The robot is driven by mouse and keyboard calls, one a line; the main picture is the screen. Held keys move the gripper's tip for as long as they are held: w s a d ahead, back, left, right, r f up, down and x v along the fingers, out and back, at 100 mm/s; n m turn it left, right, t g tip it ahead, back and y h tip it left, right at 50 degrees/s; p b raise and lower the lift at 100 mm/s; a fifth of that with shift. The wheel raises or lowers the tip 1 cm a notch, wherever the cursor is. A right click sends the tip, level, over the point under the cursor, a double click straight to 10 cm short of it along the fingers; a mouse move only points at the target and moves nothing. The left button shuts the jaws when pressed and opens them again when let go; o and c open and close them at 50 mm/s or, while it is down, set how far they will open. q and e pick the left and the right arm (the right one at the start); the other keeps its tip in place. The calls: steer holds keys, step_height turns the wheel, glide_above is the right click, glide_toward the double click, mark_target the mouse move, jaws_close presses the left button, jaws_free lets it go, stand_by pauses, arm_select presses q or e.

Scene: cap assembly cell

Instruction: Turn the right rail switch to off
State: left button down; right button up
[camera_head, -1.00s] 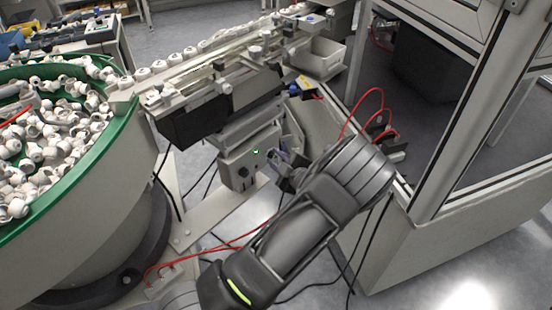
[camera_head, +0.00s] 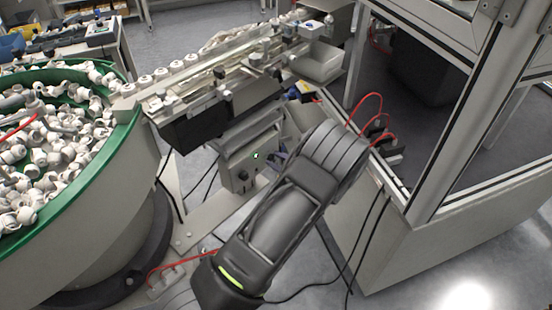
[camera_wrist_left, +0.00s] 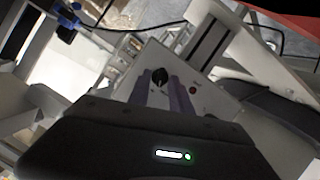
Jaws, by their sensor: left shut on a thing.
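The grey control box (camera_head: 240,163) hangs below the rail in the head view, with a small green light and dark knobs on its faces. In the left wrist view, the black rotary switch (camera_wrist_left: 159,76) is on the box's pale panel (camera_wrist_left: 128,84), beside a red button (camera_wrist_left: 193,90). My left gripper (camera_wrist_left: 160,84) has its two purple-grey fingers on either side of this switch, shut on it. In the head view my left gripper (camera_head: 276,160) is at the box's right side, mostly hidden by my wrist. The switch's exact angle is hard to read. My right gripper is not in view.
A green-rimmed bowl feeder (camera_head: 135,125) full of white caps stands at the left. The rail (camera_head: 205,88) with white caps runs above the box. Red hoses (camera_head: 365,100) and a framed enclosure (camera_head: 440,160) are close on the right.

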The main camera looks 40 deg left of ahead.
arm_select(q)
steer(key=shift+w+m+g+p, duration=0.25)
steer(key=shift+m+g+p, duration=0.1)
steer(key=shift+m+g, duration=0.95)
steer(key=shift+r+m, duration=0.1)
steer(key=shift+m, duration=0.2)
steer(key=c, duration=1.2)
jaws_free()
steer(key=shift+o, duration=0.2)
steer(key=shift+d, duration=0.15)
steer(key=b+v, duration=0.1)
steer(key=v, duration=0.6)
steer(key=shift+s+d, duration=0.15)
steer(key=shift+d, duration=0.15)
